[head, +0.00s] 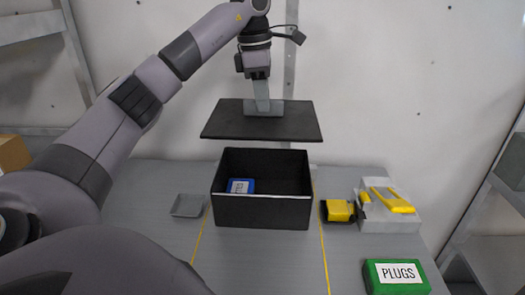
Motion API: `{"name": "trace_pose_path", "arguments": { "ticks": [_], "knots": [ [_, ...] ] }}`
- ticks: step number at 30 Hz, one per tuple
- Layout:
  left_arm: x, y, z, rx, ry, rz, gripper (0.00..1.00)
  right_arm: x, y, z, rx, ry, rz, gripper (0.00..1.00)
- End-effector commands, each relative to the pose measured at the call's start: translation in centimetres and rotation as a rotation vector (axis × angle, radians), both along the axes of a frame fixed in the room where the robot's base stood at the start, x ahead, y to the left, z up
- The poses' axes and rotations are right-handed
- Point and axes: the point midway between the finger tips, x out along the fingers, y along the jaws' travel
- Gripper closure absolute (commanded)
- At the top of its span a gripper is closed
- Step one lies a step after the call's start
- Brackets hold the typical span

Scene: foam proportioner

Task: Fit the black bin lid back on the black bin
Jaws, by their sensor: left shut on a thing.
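The black bin lid (225,122) is a flat dark rectangle, held roughly level in the air above and slightly behind the black bin. My left gripper (262,106) points down and is shut on the lid at its upper side; the exact grip point is hard to see. The black bin (262,213) stands open on the grey table between two yellow lines. A blue box with a white label (240,186) lies inside it at the left. A clear gap shows between lid and bin. My right gripper is not in view.
A small grey tray (187,206) sits left of the bin on the table (250,262). To the right are a yellow block in a dark tray (340,211), a grey block with yellow parts (390,220) and a green PLUGS box (396,278).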

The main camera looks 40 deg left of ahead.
Motion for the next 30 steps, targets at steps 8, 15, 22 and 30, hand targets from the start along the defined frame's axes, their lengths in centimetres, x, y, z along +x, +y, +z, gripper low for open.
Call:
{"name": "trace_pose_path", "arguments": {
  "ticks": [8,15,22,30],
  "knots": [
    [-0.1,0.0,-6.0,0.0,0.005,0.0,1.0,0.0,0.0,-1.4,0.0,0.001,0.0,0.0],
    [0.0,0.0,-9.6,0.0,0.001,0.0,1.0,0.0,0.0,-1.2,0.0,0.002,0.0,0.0],
    [-0.1,0.0,-11.1,0.0,0.001,0.0,1.0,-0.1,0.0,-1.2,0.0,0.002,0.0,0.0],
    [0.0,0.0,-14.0,0.001,-0.001,-0.001,1.0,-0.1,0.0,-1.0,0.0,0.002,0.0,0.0]
  ]
}}
